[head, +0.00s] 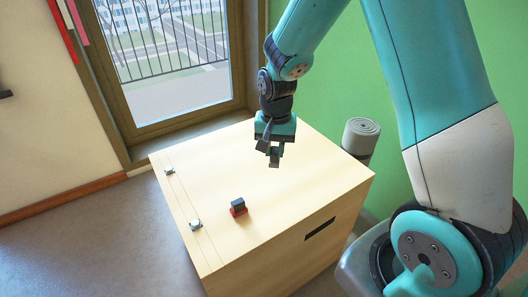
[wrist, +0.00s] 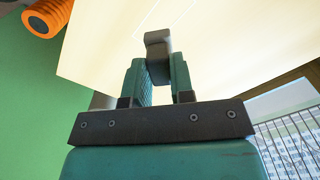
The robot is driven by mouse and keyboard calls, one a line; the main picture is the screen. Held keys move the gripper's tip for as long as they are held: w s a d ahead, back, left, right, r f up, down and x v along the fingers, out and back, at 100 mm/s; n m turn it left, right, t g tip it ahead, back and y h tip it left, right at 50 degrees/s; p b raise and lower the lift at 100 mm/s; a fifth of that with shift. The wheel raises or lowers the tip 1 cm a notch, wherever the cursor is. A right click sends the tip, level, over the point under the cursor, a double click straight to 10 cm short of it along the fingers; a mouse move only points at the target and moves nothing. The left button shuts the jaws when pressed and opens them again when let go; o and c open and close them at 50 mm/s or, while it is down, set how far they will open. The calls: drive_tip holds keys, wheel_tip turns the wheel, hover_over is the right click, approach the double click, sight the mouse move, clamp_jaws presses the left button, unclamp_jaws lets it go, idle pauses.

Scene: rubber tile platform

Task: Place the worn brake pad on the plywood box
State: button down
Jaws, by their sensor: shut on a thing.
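The plywood box (head: 290,200) is a large pale wooden block with a flat top, and its pale top also fills much of the wrist view (wrist: 235,50). My gripper (head: 270,149) is over the back part of the top, pointing down. It is shut on a small dark grey piece, which I take for the worn brake pad (wrist: 157,44); it sticks out past the two green fingers, which partly hide it. It appears above the top, but I cannot tell the exact gap.
A small dark block on a red base (head: 238,208) sits on the box top towards the front left. Metal fittings (head: 195,225) line the left edge. A grey roll (head: 361,137) stands behind the box at right. An orange roller (wrist: 48,16) shows in the wrist view. The top's middle is clear.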

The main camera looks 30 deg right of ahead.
drive_tip(key=d+r+m+p, duration=0.3)
drive_tip(key=d+r+m, duration=0.3)
drive_tip(key=r+m, duration=0.3)
drive_tip(key=shift+m, duration=0.6)
drive_tip(key=f, duration=0.7)
drive_tip(key=f+b, duration=0.1)
drive_tip(key=f, duration=0.5)
drive_tip(key=f+b, duration=0.1)
drive_tip(key=f, duration=0.6)
drive_tip(key=shift+w+d+f, duration=0.15)
drive_tip(key=shift+w+f, duration=0.1)
drive_tip(key=shift+f, duration=0.05)
drive_tip(key=shift+f+b, duration=0.15)
drive_tip(key=shift+b, duration=0.2)
drive_tip(key=c, duration=1)
unclamp_jaws()
